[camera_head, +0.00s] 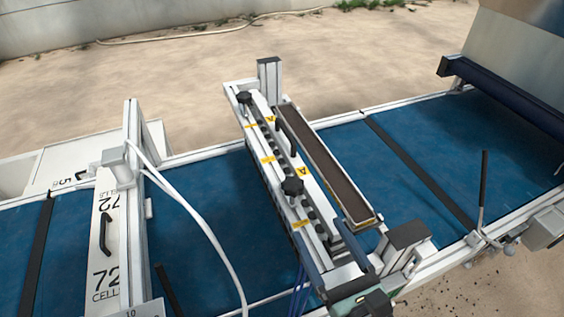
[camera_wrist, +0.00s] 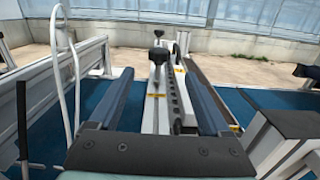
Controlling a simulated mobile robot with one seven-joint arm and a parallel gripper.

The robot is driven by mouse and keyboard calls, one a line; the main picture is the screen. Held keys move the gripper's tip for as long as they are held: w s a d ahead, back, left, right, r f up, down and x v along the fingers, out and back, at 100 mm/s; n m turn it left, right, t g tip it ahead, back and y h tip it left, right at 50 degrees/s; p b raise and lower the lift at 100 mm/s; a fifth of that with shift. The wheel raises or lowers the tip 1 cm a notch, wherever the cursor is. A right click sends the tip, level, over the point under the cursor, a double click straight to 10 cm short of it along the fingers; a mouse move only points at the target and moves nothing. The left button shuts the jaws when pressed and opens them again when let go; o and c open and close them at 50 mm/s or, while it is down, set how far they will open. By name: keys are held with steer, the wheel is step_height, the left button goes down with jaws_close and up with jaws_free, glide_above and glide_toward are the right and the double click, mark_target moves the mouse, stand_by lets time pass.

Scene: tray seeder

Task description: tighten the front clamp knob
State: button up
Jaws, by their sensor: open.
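Two black lobed clamp knobs stand on the white seeder bar. The nearer one, which I take as the front clamp knob (camera_head: 292,186), is at the near part of the bar in the head view. In the wrist view this knob (camera_wrist: 158,56) shows between and beyond my finger tips. The farther knob (camera_head: 244,97) is at the bar's far end; it also shows in the wrist view (camera_wrist: 159,34). My gripper (camera_head: 328,240) is low over the near end of the bar. Its two dark blue fingers are wide apart and empty, short of the front knob.
A brown-topped trough (camera_head: 325,165) runs along the bar's right side. A blue conveyor belt (camera_head: 205,215) passes beneath. A white frame with a looping hose (camera_head: 215,245) stands left. A grey block (camera_head: 405,236) is right of my gripper. A black handle (camera_head: 484,180) rises farther right.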

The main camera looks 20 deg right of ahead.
mark_target(297, 195)
steer(key=shift+f, duration=0.2)
steer(key=shift+w, duration=0.2)
steer(key=w+p, duration=0.1)
steer(key=w, duration=0.3)
steer(key=w+p, duration=0.1)
steer(key=w, duration=0.3)
steer(key=w+p, duration=0.1)
steer(key=w, duration=0.3)
steer(key=shift+w+a, duration=0.15)
steer(key=shift+a, duration=0.1)
jaws_close()
